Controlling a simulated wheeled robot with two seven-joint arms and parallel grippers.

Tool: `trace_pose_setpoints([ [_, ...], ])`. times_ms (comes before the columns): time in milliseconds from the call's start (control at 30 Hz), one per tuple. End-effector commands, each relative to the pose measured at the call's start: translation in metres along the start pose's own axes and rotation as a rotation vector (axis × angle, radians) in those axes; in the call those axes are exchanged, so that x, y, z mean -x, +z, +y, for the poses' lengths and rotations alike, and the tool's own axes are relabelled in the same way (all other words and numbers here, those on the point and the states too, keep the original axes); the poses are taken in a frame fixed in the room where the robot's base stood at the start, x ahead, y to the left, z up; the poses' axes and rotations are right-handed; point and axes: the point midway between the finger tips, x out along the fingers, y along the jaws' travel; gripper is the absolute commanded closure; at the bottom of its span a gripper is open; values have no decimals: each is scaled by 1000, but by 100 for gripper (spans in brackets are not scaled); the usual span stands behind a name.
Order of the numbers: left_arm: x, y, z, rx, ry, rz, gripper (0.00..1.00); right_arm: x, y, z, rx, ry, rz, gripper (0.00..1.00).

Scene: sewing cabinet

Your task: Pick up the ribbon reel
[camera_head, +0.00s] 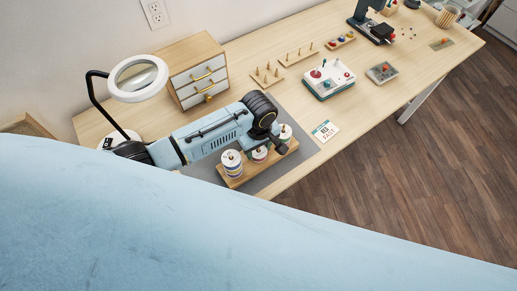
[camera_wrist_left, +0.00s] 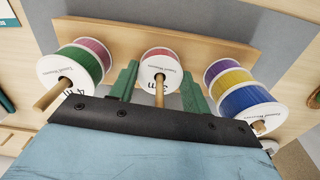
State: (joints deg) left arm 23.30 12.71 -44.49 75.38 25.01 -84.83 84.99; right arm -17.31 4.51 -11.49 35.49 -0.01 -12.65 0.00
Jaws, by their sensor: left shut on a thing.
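A wooden stand (camera_head: 234,183) holds ribbon reels on upright pegs. The middle reel (camera_head: 259,154) has a white face and a red band in the left wrist view (camera_wrist_left: 160,67). My left gripper (camera_wrist_left: 160,84) is shut on this middle reel, with one green finger at each side. The reel is still around its peg; the head view does not show whether it is raised. Multicoloured reels stand on the left peg (camera_head: 232,163) and right peg (camera_head: 285,132). My left arm partly covers the stand in the head view. My right gripper is not in view.
The stand is on a grey mat (camera_head: 300,151) on the wooden table. A ring lamp (camera_head: 118,84) and a small drawer cabinet (camera_head: 196,65) are behind my left arm. A card (camera_head: 325,131) and a white-topped box (camera_head: 329,80) lie to the right.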

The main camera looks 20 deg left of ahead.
Motion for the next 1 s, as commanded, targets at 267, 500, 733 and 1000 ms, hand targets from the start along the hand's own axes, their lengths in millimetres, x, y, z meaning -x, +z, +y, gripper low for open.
trace_pose_setpoints([
  [267, 23, 0, 1, 0, 3, 0, 74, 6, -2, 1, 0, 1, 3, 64],
  [500, 67, 0, 1, 0, 4, 0, 74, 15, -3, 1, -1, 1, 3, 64],
  [733, 114, 0, 1, -1, 5, 1, 74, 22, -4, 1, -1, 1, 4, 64],
  [1000, 163, 0, 1, 1, 3, 0, 74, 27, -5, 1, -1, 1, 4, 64],
])
